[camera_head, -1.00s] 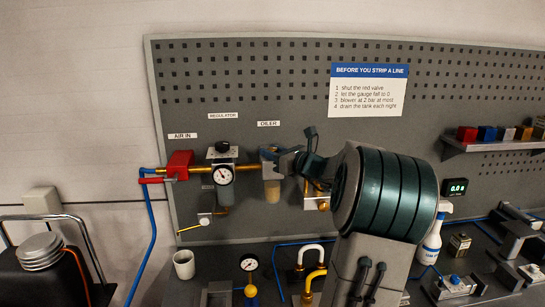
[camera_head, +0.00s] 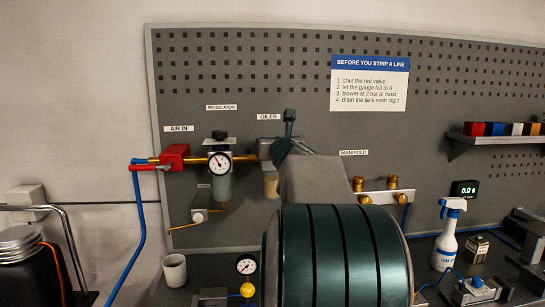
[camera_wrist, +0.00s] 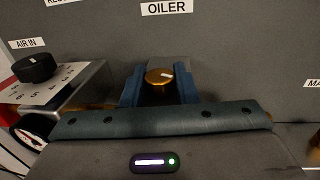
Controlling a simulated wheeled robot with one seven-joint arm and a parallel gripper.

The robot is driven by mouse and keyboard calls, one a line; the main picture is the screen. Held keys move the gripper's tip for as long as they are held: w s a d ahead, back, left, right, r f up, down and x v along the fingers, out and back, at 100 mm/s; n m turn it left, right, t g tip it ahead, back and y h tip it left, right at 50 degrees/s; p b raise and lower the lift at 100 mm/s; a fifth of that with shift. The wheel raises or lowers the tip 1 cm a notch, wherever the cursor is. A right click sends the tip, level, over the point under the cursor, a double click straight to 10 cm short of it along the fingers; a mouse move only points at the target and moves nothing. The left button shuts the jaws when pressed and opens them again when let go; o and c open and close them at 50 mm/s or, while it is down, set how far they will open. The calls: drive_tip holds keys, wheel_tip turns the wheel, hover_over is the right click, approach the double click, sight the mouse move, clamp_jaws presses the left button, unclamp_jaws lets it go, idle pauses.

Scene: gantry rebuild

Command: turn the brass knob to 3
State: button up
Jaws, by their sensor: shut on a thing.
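The brass knob (camera_wrist: 158,75) sits below the OILER label in the wrist view, with a short pale mark on its top. My gripper (camera_wrist: 160,88) is shut on it, one blue finger on each side. No numbers show around this knob, so I cannot read its setting. In the head view my gripper (camera_head: 280,150) is at the top of the oiler (camera_head: 271,186), and the brass knob is hidden there behind my gripper and wrist.
The regulator (camera_head: 220,185), with its black knob (camera_wrist: 34,68) and numbered plate (camera_wrist: 60,88), stands close to the left. A red valve (camera_head: 174,157) is farther left. The manifold (camera_head: 385,196) is to the right. A white mug (camera_head: 174,270) stands on the bench.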

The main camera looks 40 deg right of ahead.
drive_tip(key=shift+r+m+g+h+b, duration=0.1)
drive_tip(key=shift+m+g+h+b, duration=0.3)
drive_tip(key=shift+b, duration=0.4)
drive_tip(key=o, duration=1)
drive_tip(key=shift+c, duration=0.2)
drive_tip(key=shift+s+a, duration=0.1)
drive_tip(key=v, duration=1.3)
drive_tip(key=shift+s+a+f, duration=0.2)
drive_tip(key=shift+s+f, duration=0.05)
